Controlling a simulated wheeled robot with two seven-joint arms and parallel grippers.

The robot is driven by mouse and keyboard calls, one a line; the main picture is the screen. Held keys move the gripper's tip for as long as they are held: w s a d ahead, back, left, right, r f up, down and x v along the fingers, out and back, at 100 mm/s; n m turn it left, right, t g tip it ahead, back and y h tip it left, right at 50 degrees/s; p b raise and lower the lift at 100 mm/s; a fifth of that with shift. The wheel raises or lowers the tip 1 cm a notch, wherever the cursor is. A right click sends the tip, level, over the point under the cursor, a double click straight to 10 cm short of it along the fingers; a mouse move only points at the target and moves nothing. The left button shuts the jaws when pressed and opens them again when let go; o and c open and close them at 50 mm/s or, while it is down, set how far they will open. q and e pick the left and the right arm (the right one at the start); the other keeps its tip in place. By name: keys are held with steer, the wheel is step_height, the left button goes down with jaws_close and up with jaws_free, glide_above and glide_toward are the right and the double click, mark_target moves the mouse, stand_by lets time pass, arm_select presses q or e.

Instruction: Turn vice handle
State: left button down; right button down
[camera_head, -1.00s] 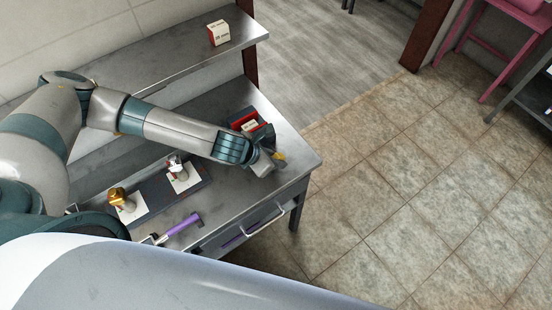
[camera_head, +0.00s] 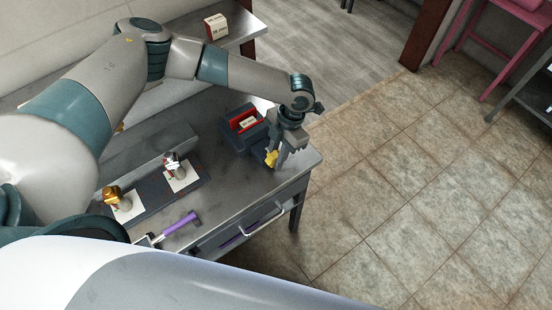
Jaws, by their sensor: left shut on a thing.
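The vice (camera_head: 237,139) is a dark block with red jaws on the right part of the metal workbench. A small cream box with print (camera_head: 247,123) sits between the jaws. My left gripper (camera_head: 280,158) points down at the right side of the vice, near the bench's right end. It is shut on the vice handle, whose yellow end (camera_head: 271,157) shows beside the fingers. The rest of the handle is hidden by the gripper. My right gripper is out of view.
On the workbench (camera_head: 225,195), a gold item (camera_head: 113,196) and a silver item (camera_head: 173,162) stand on white squares on a dark mat. A purple-handled tool (camera_head: 180,223) lies at the front edge. A box (camera_head: 215,27) sits on the shelf behind.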

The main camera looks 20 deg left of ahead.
arm_select(q)
steer(key=g+y+b, duration=0.1)
steer(key=b, duration=0.1)
steer(key=f+g+y+b, duration=0.1)
steer(key=g+b, duration=0.1)
steer(key=b, duration=0.1)
steer(key=shift+d+g+y, duration=0.1)
steer(key=shift+g+y, duration=0.2)
steer(key=shift+y, duration=0.1)
steer(key=g+y+b, duration=0.1)
steer(key=g+b, duration=0.1)
steer(key=shift+r+y+b, duration=0.15)
steer(key=shift+y+b, duration=0.15)
steer(key=shift+g+y+b, duration=0.7)
steer(key=shift+g+b, duration=0.1)
steer(key=shift+b, duration=0.45)
steer(key=shift+s+g+y+b, duration=0.1)
steer(key=shift+g+y+b, duration=0.25)
steer(key=shift+b, duration=0.25)
steer(key=c, duration=1.7)
jaws_free()
steer(key=shift+c, duration=0.2)
steer(key=shift+o, duration=0.8)
steer(key=shift+r, duration=0.1)
steer(key=shift+a+r, duration=0.1)
steer(key=shift+a, duration=0.1)
